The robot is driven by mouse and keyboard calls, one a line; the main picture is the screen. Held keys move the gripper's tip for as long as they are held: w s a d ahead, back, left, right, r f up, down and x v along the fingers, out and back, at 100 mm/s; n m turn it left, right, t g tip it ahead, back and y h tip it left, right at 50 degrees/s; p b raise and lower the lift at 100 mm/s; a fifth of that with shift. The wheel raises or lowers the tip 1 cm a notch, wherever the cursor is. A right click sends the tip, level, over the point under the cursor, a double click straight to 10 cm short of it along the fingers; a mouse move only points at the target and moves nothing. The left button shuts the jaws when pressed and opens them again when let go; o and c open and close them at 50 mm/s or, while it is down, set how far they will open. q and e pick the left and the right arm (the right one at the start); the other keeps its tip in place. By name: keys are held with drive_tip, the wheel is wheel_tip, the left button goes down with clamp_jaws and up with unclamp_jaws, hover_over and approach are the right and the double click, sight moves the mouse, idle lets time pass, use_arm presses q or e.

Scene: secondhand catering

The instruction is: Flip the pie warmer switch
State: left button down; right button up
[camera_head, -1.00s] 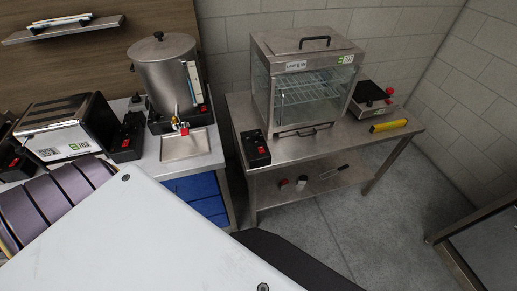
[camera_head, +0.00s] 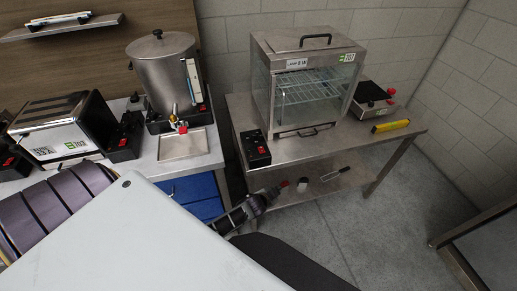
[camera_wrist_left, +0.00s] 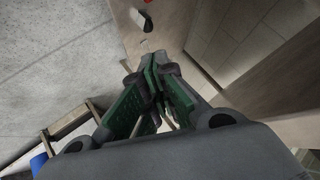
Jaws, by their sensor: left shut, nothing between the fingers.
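The pie warmer (camera_head: 305,85) is a steel and glass cabinet with a top handle and wire racks, standing on a steel table. A black switch box (camera_head: 256,148) with a red rocker switch (camera_head: 262,150) sits at the table's front left corner, left of the warmer. My left gripper (camera_head: 279,188) is below the tabletop, in front of the lower shelf, lower than the switch box and apart from it. In the left wrist view its green-padded fingers (camera_wrist_left: 154,62) are together and empty. The switch box is not identifiable in that view. My right gripper is not in view.
The steel table (camera_head: 335,152) has a lower shelf (camera_head: 325,184) with small items. A yellow object (camera_head: 391,126) and a hot plate (camera_head: 373,97) are on the right. An urn (camera_head: 163,72) and toaster (camera_head: 65,125) stand on the left counter.

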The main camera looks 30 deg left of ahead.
use_arm(q)
drive_tip(key=w+d+r+m+t+h, duration=0.2)
drive_tip(key=w+r+m, duration=0.15)
drive_tip(key=r, duration=0.55)
drive_tip(key=w+d+r+m+t+h+b, duration=0.15)
drive_tip(key=w+r, duration=0.25)
drive_tip(key=r, duration=0.4)
drive_tip(key=w+d+r+m+t+h, duration=0.1)
drive_tip(key=w+d+r+m+t, duration=0.25)
drive_tip(key=r, duration=0.55)
drive_tip(key=s+d+r+m+g+h, duration=0.1)
drive_tip(key=d+r+m+g+h, duration=0.95)
drive_tip(key=m, duration=0.75)
drive_tip(key=s+a+f+m+g+y+b, duration=0.1)
drive_tip(key=s+a+f+m+g+y, duration=0.15)
drive_tip(key=s+a+m+g, duration=0.5)
drive_tip(key=a+r+m+y, duration=0.2)
drive_tip(key=a+y, duration=0.9)
drive_tip(key=a, duration=1.1)
drive_tip(key=shift+w+m+b, duration=0.25)
drive_tip(key=shift+m+b, duration=0.1)
drive_tip(key=shift+m, duration=0.15)
